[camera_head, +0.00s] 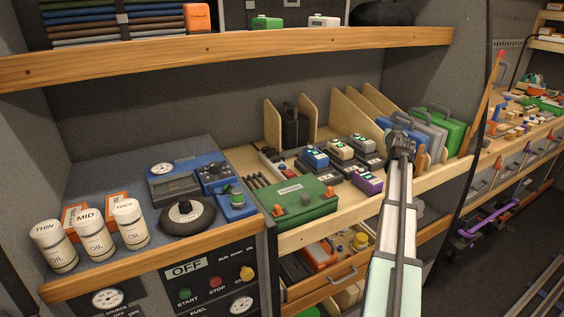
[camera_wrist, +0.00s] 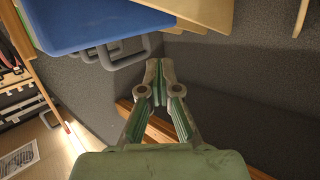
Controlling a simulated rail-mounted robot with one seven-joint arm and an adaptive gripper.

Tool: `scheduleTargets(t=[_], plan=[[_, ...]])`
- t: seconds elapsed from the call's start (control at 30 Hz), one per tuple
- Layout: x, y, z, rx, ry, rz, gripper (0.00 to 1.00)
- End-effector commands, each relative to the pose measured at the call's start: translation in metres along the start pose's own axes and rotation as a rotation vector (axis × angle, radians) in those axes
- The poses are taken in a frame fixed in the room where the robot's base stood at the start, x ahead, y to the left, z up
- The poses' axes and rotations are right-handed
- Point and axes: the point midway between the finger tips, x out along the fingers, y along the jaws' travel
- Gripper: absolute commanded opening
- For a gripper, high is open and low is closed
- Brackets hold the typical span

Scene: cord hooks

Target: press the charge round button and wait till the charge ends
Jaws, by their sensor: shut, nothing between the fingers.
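My gripper (camera_head: 403,128) is shut and empty in the head view, raised near the wooden dividers at the right of the workbench. The wrist view shows its closed fingertips (camera_wrist: 158,68) close to a grey handle, with contact unclear. A row of dark chargers (camera_head: 347,175) holding battery packs (camera_head: 314,157) stands left of the gripper. A blue box with a green round button (camera_head: 237,198) sits further left. Start (camera_head: 184,294), stop (camera_head: 216,284) and yellow (camera_head: 246,273) round buttons are on the lower panel, beside an OFF display (camera_head: 187,269). No charge label is readable.
A green box (camera_head: 298,206) with orange knobs lies before the chargers. Wooden dividers (camera_head: 352,118) and a green case (camera_head: 447,131) stand near the arm. Oil bottles (camera_head: 92,236) stand at left. A wooden shelf (camera_head: 230,47) runs overhead. A blue case (camera_wrist: 85,22) is close in the wrist view.

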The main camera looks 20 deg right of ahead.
Motion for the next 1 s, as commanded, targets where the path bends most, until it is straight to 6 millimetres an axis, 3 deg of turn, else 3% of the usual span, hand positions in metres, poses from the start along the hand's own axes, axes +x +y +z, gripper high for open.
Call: scheduleTargets(t=[0.03,0.37,0.7,0.9,1.0], plan=[[0.002,-0.024,-0.002,0.019,-0.034,-0.032,0.0],[-0.003,-0.157,0.024,0.141,-0.279,-0.206,0.0],[-0.037,-0.287,0.049,0.224,-0.551,-0.353,0.0],[-0.063,-0.343,0.06,0.248,-0.681,-0.408,0.0],[-0.072,-0.359,0.064,0.253,-0.724,-0.424,0.0]])
